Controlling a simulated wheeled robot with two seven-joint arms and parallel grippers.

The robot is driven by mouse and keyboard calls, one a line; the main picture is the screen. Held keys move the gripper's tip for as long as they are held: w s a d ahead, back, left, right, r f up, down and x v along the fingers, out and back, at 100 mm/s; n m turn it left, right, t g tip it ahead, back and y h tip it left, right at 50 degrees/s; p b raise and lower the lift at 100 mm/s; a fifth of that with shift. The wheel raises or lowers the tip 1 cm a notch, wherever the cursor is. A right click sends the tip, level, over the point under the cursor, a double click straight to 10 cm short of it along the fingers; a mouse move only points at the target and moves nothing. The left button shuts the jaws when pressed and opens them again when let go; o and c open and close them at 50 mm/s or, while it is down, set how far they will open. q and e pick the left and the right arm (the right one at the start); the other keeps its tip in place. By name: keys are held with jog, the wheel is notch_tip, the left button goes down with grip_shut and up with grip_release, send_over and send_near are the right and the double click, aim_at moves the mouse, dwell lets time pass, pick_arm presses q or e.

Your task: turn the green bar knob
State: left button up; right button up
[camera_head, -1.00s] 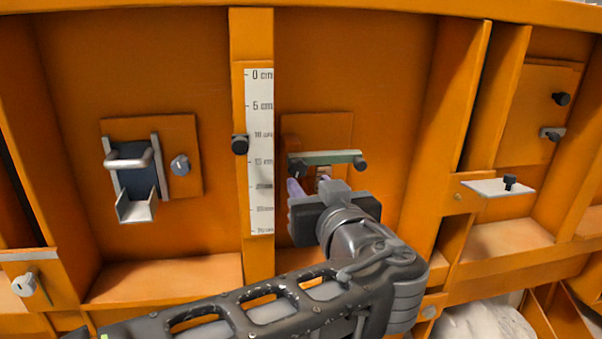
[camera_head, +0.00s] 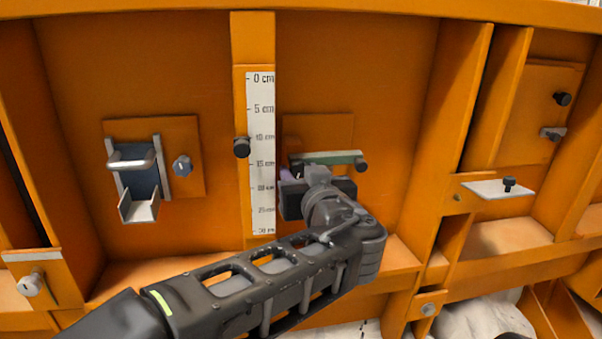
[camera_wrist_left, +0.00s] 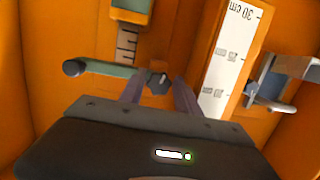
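The green bar (camera_head: 332,157) lies nearly level on the orange panel, right of the centimetre scale. In the left wrist view, the bar (camera_wrist_left: 110,69) runs from a black knob (camera_wrist_left: 74,68) at the left toward a dark, faceted knob (camera_wrist_left: 158,83). My left gripper (camera_head: 287,174) is at the bar's left end. Its two purple fingers (camera_wrist_left: 160,93) are apart, one on each side of the faceted knob, with gaps visible. My right gripper is out of view.
Further left is a handled latch (camera_head: 131,160). A white plate with a black knob (camera_head: 508,184) sticks out at the right. Orange ribs divide the wall.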

pick_arm(q)
jog(key=shift+c, duration=0.6)
grip_shut()
